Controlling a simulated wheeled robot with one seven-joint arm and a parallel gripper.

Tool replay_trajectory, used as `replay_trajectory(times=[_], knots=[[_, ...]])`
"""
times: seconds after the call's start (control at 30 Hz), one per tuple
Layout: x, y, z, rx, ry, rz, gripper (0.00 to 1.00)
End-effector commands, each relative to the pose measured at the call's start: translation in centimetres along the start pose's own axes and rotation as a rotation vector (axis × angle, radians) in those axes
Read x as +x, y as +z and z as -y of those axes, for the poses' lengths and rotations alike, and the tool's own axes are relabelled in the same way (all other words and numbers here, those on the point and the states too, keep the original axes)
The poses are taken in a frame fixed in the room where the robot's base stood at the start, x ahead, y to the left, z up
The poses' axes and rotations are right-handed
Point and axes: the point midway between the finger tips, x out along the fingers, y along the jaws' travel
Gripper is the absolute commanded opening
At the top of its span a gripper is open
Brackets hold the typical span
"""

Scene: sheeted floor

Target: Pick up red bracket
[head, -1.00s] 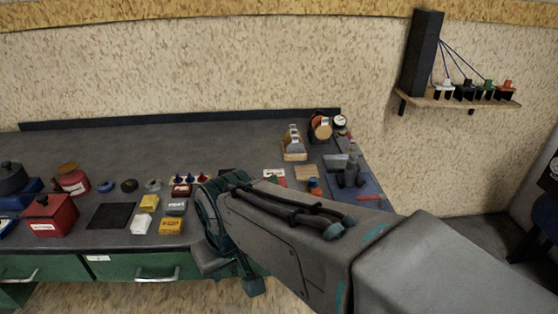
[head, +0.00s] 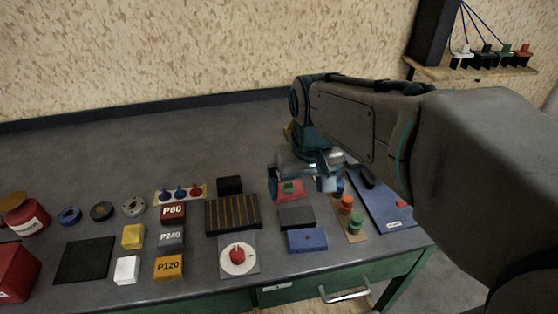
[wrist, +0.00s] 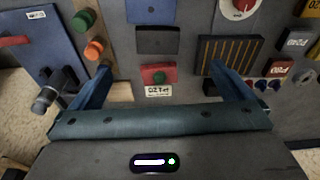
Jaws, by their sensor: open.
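My gripper (head: 301,187) is open and empty above the right part of the bench; its two blue fingers also show in the wrist view (wrist: 163,75). I cannot tell which is the bracket.
A dark block (head: 296,217) and a blue block (head: 307,240) lie in front of the red block. A striped dark tray (head: 233,214) is to the left, and a strip with orange and green knobs (head: 349,222) to the right. The blue board (head: 380,208) holds a dark tool.

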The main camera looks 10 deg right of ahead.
Motion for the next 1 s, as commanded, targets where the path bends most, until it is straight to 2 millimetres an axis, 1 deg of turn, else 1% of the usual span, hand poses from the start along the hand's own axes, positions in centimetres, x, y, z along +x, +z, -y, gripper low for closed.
replay_trajectory(times=[0.03, 0.2, 0.3, 0.43, 0.53, 0.67, 0.77, 0.9, 1.0], knots=[[1.1, -1.9, -0.3, 0.000, 0.002, 0.023, 1.00], [2.5, -7.7, -0.8, -0.016, -0.001, 0.093, 1.00], [3.4, -10.4, -0.9, -0.028, -0.006, 0.126, 1.00], [4.4, -12.9, -0.9, -0.044, -0.013, 0.158, 1.00], [4.8, -13.9, -0.8, -0.051, -0.016, 0.171, 1.00], [5.7, -14.3, -0.8, -0.055, -0.018, 0.179, 1.00], [7.3, -13.9, -0.8, -0.055, -0.018, 0.182, 1.00], [10.2, -13.4, -0.7, -0.055, -0.018, 0.183, 1.00], [11.8, -13.1, -0.7, -0.055, -0.018, 0.180, 1.00]])
